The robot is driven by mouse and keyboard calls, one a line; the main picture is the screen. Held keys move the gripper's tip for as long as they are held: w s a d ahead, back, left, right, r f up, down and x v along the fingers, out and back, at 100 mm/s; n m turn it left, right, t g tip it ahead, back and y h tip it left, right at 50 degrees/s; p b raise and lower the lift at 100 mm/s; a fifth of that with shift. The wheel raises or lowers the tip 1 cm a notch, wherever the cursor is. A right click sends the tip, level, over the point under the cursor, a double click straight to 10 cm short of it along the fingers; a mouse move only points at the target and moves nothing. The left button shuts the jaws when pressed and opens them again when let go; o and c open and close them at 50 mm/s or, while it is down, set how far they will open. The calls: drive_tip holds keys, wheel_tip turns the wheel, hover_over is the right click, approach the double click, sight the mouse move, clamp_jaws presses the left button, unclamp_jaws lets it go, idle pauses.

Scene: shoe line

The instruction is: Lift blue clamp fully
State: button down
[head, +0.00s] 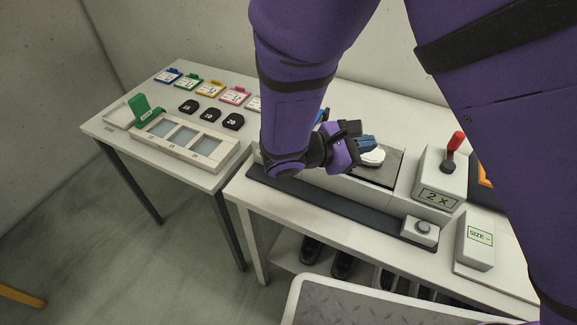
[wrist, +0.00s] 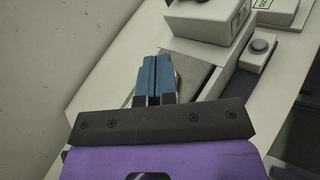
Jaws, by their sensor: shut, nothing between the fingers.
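My gripper (head: 366,142) is above the right-hand bench, its blue fingertips over the dark plate of the machine. In the wrist view the two blue fingers (wrist: 155,78) lie side by side, shut, with nothing seen between them. A small blue piece (head: 322,116) shows just behind my wrist in the head view. It may be part of the blue clamp, but my arm hides most of it. I cannot make out the clamp in the wrist view. A round white piece (head: 372,157) sits on the dark plate, close below the fingertips.
A grey box marked 2 x (head: 437,180) with a red-knobbed lever (head: 455,143) stands right of the plate. A button box (head: 421,230) and a SIZE box (head: 476,240) are nearer the front. The left table holds coloured cards and a framed tray (head: 187,141). Shoes are below.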

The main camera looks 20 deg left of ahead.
drive_tip(key=s+a+f+n+t+y, duration=0.3)
drive_tip(key=a+f+n+t+y, duration=0.1)
drive_tip(key=a+f+n, duration=0.1)
drive_tip(key=s+a+f+n+t+y, duration=0.3)
drive_tip(key=s+a+f+n+t, duration=0.1)
drive_tip(key=a+f+n+t, duration=0.1)
drive_tip(key=s+a+f+n+t+y, duration=0.3)
drive_tip(key=a+f+n+t+y, duration=0.1)
drive_tip(key=a+n+t, duration=0.1)
drive_tip(key=shift+s+a+f+n+y, duration=0.1)
drive_tip(key=shift+a+f+n+y, duration=0.1)
drive_tip(key=shift+a, duration=0.25)
drive_tip(key=shift+s+a+f+n+y, duration=0.1)
drive_tip(key=shift+a+f, duration=0.1)
drive_tip(key=shift+a, duration=0.2)
drive_tip(key=x, duration=1)
drive_tip(key=shift+r, duration=0.2)
